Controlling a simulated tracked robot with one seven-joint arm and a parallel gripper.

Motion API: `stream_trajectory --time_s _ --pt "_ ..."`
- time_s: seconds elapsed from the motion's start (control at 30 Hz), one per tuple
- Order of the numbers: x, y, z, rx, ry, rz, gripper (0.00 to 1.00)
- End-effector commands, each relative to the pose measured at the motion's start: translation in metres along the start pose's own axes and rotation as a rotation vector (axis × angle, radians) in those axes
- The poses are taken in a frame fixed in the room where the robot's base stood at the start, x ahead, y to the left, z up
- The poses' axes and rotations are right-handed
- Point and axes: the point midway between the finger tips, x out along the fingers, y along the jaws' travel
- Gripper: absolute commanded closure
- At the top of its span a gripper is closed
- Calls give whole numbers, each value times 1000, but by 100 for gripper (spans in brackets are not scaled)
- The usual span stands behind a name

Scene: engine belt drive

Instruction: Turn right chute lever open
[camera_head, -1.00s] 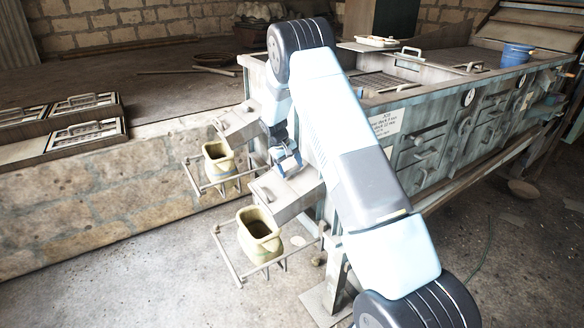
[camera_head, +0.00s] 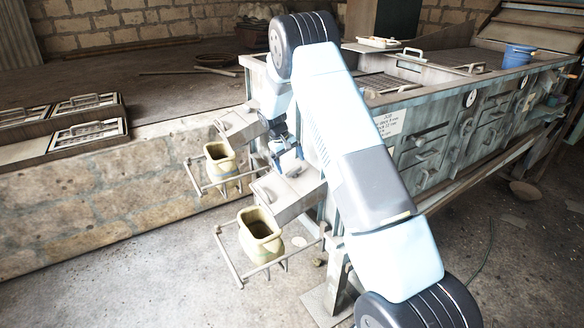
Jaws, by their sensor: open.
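Two chutes stick out from the left end of the machine. The near, right chute (camera_head: 283,197) slopes down over a yellow sack (camera_head: 261,236) held open on a metal frame. The other, left chute (camera_head: 238,124) is over a second yellow sack (camera_head: 220,160). My gripper (camera_head: 290,163) is small in the picture and is just above the upper end of the right chute, near the machine's end wall. It is open. A lever on the right chute cannot be made out clearly; my gripper and arm partly cover that area. Whether the gripper touches anything cannot be told.
The long grey machine (camera_head: 425,140) with handles and dials stands at the right, partly behind my arm. A low stone wall (camera_head: 100,195) runs along the left, with framed screens (camera_head: 88,130) on its ledge. A blue bucket (camera_head: 517,56) stands on the machine.

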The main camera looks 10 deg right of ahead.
Motion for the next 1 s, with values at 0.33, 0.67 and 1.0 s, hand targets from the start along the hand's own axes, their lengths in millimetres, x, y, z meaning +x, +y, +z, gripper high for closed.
stream_trajectory --time_s 0.33,0.67,1.0 --pt "-69 1 -2 1 3 0 0" --pt "-104 1 -3 1 2 1 0" --pt "-106 1 -2 1 1 1 0"
